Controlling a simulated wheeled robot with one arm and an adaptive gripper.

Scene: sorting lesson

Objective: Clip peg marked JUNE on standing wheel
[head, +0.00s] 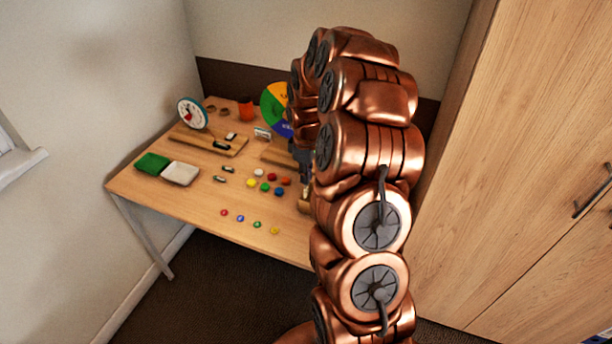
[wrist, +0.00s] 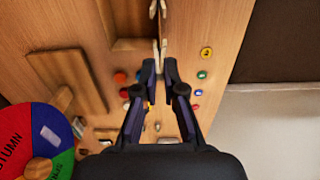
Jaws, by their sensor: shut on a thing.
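The standing wheel (head: 274,108) is upright at the back of the table, with yellow, green and blue parts showing; my arm hides its right side. In the wrist view the wheel (wrist: 32,142) is at lower left, with red, green and blue sectors and the word AUTUMN. My gripper (wrist: 160,66) is away from the wheel, shut on a thin pale peg (wrist: 156,47) whose ends show just past the fingertips. Any mark on the peg is unreadable. In the head view my gripper is mostly hidden behind my arm.
Coloured counters (head: 265,186) and several small round pieces lie near the front of the table (head: 160,200). A tall wooden cupboard (head: 530,170) stands right.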

